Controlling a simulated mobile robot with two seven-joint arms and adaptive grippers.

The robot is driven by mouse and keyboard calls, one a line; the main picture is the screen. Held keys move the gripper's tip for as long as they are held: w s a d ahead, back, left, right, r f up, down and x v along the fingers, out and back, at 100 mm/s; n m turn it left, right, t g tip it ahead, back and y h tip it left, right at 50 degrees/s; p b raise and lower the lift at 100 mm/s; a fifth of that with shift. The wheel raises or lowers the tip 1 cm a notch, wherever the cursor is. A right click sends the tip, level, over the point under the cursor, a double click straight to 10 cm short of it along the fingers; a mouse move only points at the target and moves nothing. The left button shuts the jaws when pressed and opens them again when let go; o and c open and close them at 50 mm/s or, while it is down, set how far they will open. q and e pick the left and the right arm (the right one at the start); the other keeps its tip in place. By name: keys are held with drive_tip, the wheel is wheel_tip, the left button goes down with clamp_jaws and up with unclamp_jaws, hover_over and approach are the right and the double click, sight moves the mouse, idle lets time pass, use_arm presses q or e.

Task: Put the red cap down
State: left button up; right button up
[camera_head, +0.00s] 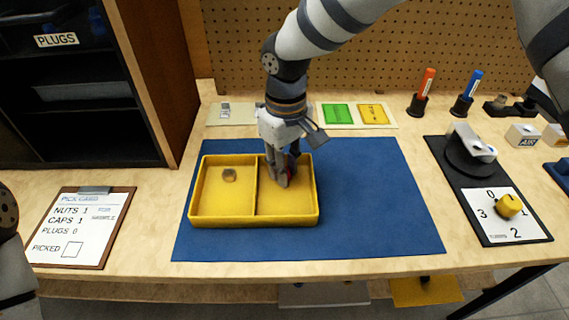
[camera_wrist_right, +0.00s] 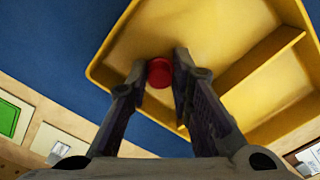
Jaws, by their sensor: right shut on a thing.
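The red cap (camera_wrist_right: 160,72) is between the fingertips of my right gripper (camera_wrist_right: 161,68) in the right wrist view. Only a sliver of the cap (camera_head: 292,175) shows in the head view, behind the fingers. My right gripper (camera_head: 283,178) is shut on it and points down into the right compartment of the yellow tray (camera_head: 287,221). The tray wall also shows in the wrist view (camera_wrist_right: 100,70). I cannot tell whether the cap touches the tray floor. My left gripper is out of view.
A clipboard (camera_head: 82,228) lies at left, a black dial panel (camera_head: 487,190) at right. Orange (camera_head: 427,82) and blue (camera_head: 472,84) markers stand behind.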

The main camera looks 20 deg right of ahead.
drive_tip(key=o, duration=0.7)
wheel_tip(320, 180, up, 12)
drive_tip(key=shift+r+p, duration=0.15)
drive_tip(key=shift+p, duration=0.25)
